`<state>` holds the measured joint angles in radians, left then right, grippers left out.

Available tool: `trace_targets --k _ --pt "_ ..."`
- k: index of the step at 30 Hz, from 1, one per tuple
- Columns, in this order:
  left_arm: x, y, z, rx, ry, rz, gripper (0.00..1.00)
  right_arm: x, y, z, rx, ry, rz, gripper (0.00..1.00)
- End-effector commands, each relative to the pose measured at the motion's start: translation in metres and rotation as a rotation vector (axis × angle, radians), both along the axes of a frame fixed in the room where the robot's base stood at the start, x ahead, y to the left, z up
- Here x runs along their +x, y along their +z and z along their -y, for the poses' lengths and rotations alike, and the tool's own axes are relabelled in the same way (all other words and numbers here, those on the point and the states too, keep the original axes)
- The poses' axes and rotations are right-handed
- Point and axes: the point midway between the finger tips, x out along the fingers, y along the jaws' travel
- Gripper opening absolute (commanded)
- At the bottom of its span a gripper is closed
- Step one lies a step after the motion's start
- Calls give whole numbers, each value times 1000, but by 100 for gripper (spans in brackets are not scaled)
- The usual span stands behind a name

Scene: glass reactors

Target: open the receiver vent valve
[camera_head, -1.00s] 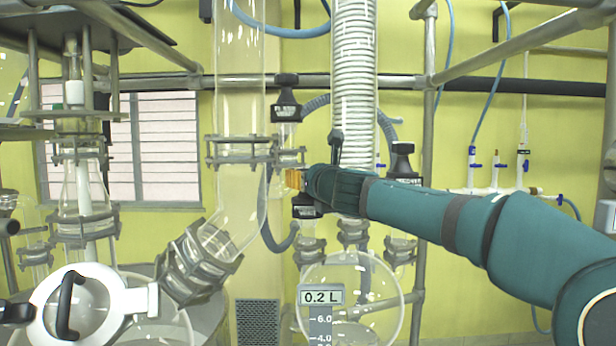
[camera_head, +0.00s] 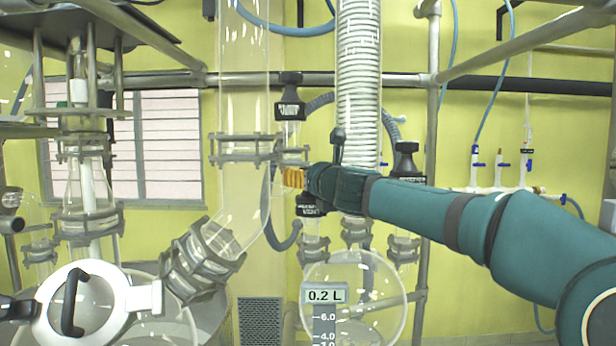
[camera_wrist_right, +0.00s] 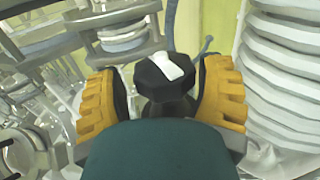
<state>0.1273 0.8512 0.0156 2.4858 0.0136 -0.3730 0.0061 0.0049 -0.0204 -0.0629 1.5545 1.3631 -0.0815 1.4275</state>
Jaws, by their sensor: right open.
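A black, many-sided valve knob (camera_wrist_right: 163,75) with a white bar on top shows in the right wrist view. My right gripper (camera_wrist_right: 160,88) is open, with one ribbed yellow finger on either side of this knob and a gap visible at least on the left. In the head view my right gripper (camera_head: 293,178) is in front of the glassware, left of the coil column. One black labelled valve (camera_head: 289,100) is above it, and another (camera_head: 309,208) is just below, partly hidden by it. I cannot tell which of these is the wrist-view knob. My left gripper is not in view.
The coil condenser (camera_head: 358,80) stands close to my right gripper. A wide glass tube (camera_head: 243,90) is on its left, and a round glass vessel (camera_head: 353,290) with a 0.2 L readout is below. Another black valve (camera_head: 405,165) and metal frame poles (camera_head: 432,120) are farther right.

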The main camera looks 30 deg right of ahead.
Motion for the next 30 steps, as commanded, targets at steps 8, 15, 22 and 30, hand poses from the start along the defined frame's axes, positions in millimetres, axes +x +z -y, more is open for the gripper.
trace_targets --k 8,15,22,30 --pt "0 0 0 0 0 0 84 -29 1 1 0 -13 2 84" --pt "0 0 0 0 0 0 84 -61 1 -8 0 -8 2 84" --pt "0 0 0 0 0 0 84 -76 0 -14 -2 -2 0 84" --pt "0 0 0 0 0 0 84 -78 0 -15 -2 0 -1 84"
